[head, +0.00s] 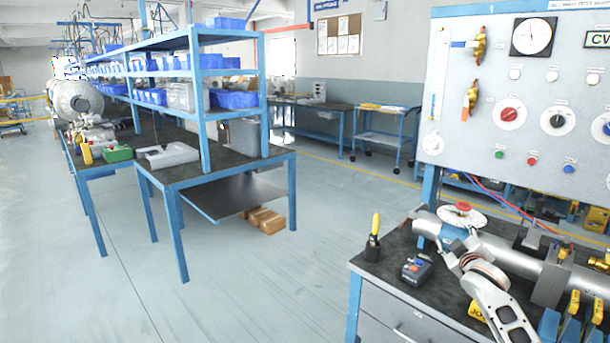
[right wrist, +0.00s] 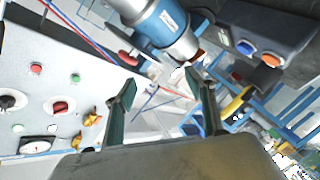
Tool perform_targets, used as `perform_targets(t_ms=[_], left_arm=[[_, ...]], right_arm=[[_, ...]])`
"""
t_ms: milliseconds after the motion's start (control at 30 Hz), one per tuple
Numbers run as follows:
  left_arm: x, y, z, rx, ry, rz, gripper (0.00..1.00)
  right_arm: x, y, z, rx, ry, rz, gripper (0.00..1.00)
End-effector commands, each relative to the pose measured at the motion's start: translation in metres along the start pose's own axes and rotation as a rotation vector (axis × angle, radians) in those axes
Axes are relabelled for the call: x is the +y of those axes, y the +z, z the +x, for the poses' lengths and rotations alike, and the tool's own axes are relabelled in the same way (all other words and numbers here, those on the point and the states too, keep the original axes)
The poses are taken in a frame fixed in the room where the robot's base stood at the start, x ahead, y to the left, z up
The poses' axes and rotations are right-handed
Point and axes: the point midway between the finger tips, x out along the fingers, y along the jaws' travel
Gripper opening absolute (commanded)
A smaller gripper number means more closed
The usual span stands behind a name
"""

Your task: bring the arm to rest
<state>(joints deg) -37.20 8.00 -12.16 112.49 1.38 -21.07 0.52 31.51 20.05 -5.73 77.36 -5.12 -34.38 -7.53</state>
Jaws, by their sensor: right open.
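My right arm (head: 497,300) reaches in from the lower right in the head view, over the bench at the right. My right gripper (head: 452,250) is small there, close to the silver and blue pipe (head: 512,255). In the right wrist view the two dark fingers of the right gripper (right wrist: 160,80) stand apart with nothing between them. The blue and silver pipe end (right wrist: 165,28) shows beyond the fingertips; I cannot tell whether anything touches. My left gripper is out of view.
The control panel (head: 480,110) rises behind. Blue-and-yellow tools (head: 572,318) stand at the lower right. Open floor (head: 270,285) lies left of the bench.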

Motion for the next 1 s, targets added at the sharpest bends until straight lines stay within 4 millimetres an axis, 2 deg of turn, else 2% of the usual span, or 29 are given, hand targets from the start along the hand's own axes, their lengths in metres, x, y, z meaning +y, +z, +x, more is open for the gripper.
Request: perform_targets(t_ms=[100,167,200,367,567,767,867,1000], left_arm=[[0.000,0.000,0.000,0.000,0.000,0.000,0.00],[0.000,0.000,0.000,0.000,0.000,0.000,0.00],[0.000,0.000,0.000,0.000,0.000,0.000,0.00],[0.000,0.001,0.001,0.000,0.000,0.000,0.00],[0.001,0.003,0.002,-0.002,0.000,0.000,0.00],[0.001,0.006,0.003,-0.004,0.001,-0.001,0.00],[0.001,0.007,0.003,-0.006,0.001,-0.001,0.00],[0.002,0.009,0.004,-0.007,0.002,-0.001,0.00]], right_arm=[[-0.001,-0.034,-0.002,0.135,-0.020,0.230,0.55],[0.001,-0.050,-0.005,0.200,-0.032,0.343,0.55],[-0.010,-0.050,-0.009,0.213,-0.049,0.380,0.55],[-0.073,-0.021,-0.036,0.180,-0.117,0.362,0.55],[-0.158,0.019,-0.087,0.135,-0.218,0.361,0.55],[-0.249,0.063,-0.165,0.076,-0.339,0.377,0.55],[-0.290,0.085,-0.214,0.040,-0.402,0.392,0.55],[-0.341,0.113,-0.292,-0.018,-0.490,0.423,0.55]])
